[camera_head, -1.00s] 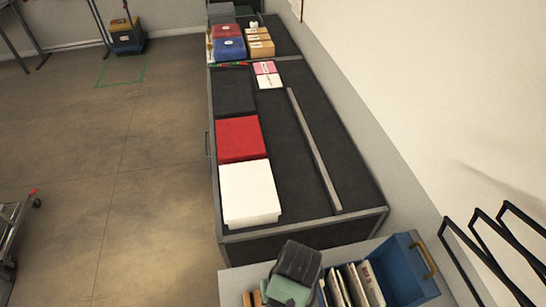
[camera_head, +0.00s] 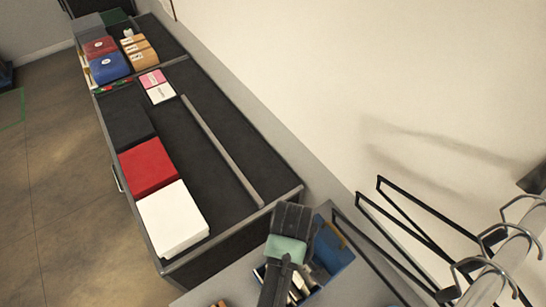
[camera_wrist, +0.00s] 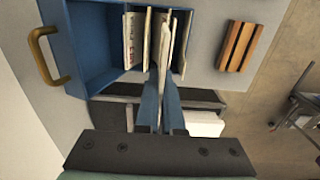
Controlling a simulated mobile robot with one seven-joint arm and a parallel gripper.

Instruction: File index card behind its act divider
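The blue card box (camera_head: 333,248) with a brass handle stands on a light counter, partly hidden by my arm in the head view. In the wrist view the blue box (camera_wrist: 90,45) shows from above, with several upright cream dividers or cards (camera_wrist: 131,40) in its right part. My gripper (camera_wrist: 163,110) has its two blue fingers close together around a thin pale card (camera_wrist: 164,62), seen edge-on. The card reaches over the row of dividers. Whether its lower edge is inside the box or above it, I cannot tell.
A wooden block with dark slots (camera_wrist: 236,46) lies right of the box. A dark-topped cabinet (camera_head: 235,135) holds white (camera_head: 172,218) and red (camera_head: 147,167) boxes. Black wall hooks (camera_head: 400,220) and a rail with metal hangers (camera_head: 500,262) are at the right.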

